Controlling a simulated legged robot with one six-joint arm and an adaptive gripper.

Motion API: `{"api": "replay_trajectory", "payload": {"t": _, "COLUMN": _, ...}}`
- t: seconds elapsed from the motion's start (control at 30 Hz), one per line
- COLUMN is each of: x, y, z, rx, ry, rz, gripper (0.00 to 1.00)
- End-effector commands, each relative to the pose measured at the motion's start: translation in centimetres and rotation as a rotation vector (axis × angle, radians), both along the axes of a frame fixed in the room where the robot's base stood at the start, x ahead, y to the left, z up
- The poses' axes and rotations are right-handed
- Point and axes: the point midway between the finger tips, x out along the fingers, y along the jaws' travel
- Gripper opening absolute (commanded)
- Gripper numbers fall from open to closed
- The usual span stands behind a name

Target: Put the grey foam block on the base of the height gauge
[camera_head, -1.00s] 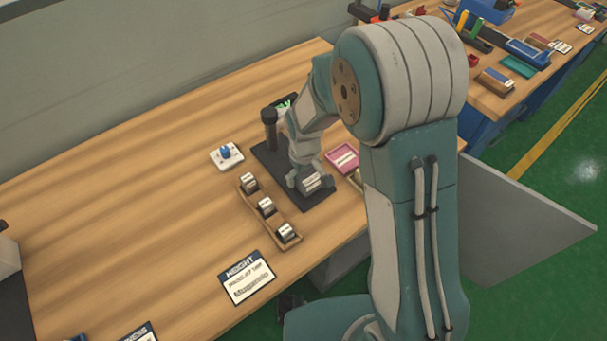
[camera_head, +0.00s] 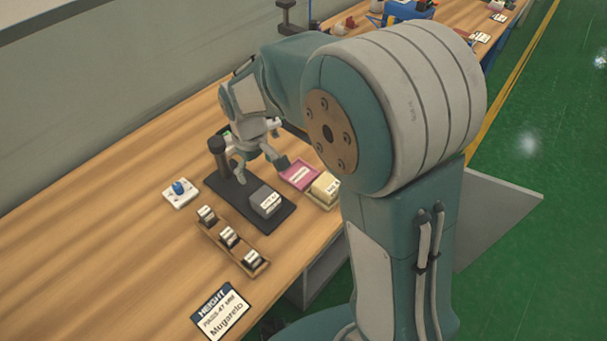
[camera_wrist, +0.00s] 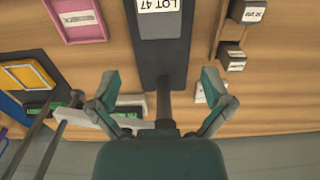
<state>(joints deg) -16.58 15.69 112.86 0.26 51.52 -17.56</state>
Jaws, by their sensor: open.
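The grey foam block (camera_head: 266,201) with a white label lies on the front part of the dark base (camera_head: 233,193) of the height gauge. In the wrist view the block (camera_wrist: 160,26) rests flat on the base (camera_wrist: 148,66) at the top of the picture, its label reading LOT 47. The gauge's dark post (camera_head: 217,155) stands at the back of the base. My gripper (camera_head: 259,166) is open and empty, above and behind the block. In the wrist view the fingers (camera_wrist: 161,80) are spread, apart from the block, with the post between them lower down.
A wooden rack (camera_head: 228,242) with several small dark blocks stands left of the base. A pink tray (camera_head: 299,174) and a yellow tray (camera_head: 324,190) lie to its right. A white pad with a blue knob (camera_head: 180,192) and a HEIGHT sign (camera_head: 221,311) are on the table.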

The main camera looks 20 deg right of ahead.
Motion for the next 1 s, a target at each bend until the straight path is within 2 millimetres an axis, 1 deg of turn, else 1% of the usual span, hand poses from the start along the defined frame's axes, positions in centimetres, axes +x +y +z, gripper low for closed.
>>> {"api": "replay_trajectory", "payload": {"t": 0.07, "x": -0.3, "y": -0.5, "z": 0.9, "rx": 0.005, "ry": -0.016, "rz": -0.016, "gripper": 1.00}}
{"api": "replay_trajectory", "payload": {"t": 0.17, "x": -1.4, "y": -1.9, "z": 3.2, "rx": 0.017, "ry": -0.057, "rz": -0.063, "gripper": 1.00}}
{"api": "replay_trajectory", "payload": {"t": 0.2, "x": -2.1, "y": -2.6, "z": 4.4, "rx": 0.023, "ry": -0.079, "rz": -0.089, "gripper": 1.00}}
{"api": "replay_trajectory", "payload": {"t": 0.3, "x": -3.9, "y": -4.4, "z": 6.9, "rx": 0.038, "ry": -0.132, "rz": -0.156, "gripper": 1.00}}
{"api": "replay_trajectory", "payload": {"t": 0.4, "x": -6.0, "y": -6.1, "z": 9.1, "rx": 0.054, "ry": -0.185, "rz": -0.223, "gripper": 1.00}}
{"api": "replay_trajectory", "payload": {"t": 0.53, "x": -8.9, "y": -8.0, "z": 11.3, "rx": 0.073, "ry": -0.253, "rz": -0.308, "gripper": 1.00}}
{"api": "replay_trajectory", "payload": {"t": 0.7, "x": -12.9, "y": -10.2, "z": 13.3, "rx": 0.100, "ry": -0.345, "rz": -0.418, "gripper": 1.00}}
{"api": "replay_trajectory", "payload": {"t": 0.8, "x": -15.3, "y": -11.2, "z": 14.0, "rx": 0.115, "ry": -0.397, "rz": -0.480, "gripper": 1.00}}
{"api": "replay_trajectory", "payload": {"t": 0.9, "x": -17.2, "y": -11.9, "z": 14.2, "rx": 0.128, "ry": -0.439, "rz": -0.532, "gripper": 1.00}}
{"api": "replay_trajectory", "payload": {"t": 1.0, "x": -18.4, "y": -12.4, "z": 14.3, "rx": 0.137, "ry": -0.467, "rz": -0.565, "gripper": 1.00}}
